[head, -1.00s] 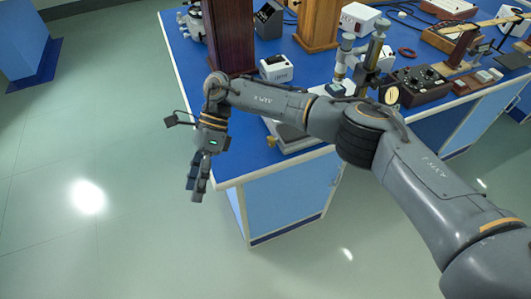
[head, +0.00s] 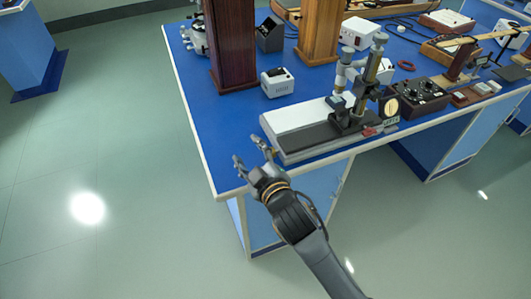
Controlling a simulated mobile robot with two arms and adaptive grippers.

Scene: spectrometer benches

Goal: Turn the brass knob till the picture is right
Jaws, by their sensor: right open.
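A microscope-like instrument (head: 352,100) with a brass-toned tube stands on a flat base (head: 312,136), half white and half dark, at the front of the blue bench. A small round cream-faced display (head: 391,107) sits at its right foot. I cannot make out the brass knob clearly; the base's left end is close to my gripper and partly covered by it. My right gripper (head: 249,151) is open and empty, fingers spread, at the bench's front edge just left of the base. I cannot tell whether it touches anything. My left gripper is not in view.
A white box (head: 277,82) stands behind the base. Two wooden columns (head: 231,45) rise further back. A black control box (head: 420,97) stands to the right. The blue bench top (head: 215,130) left of the base is clear.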

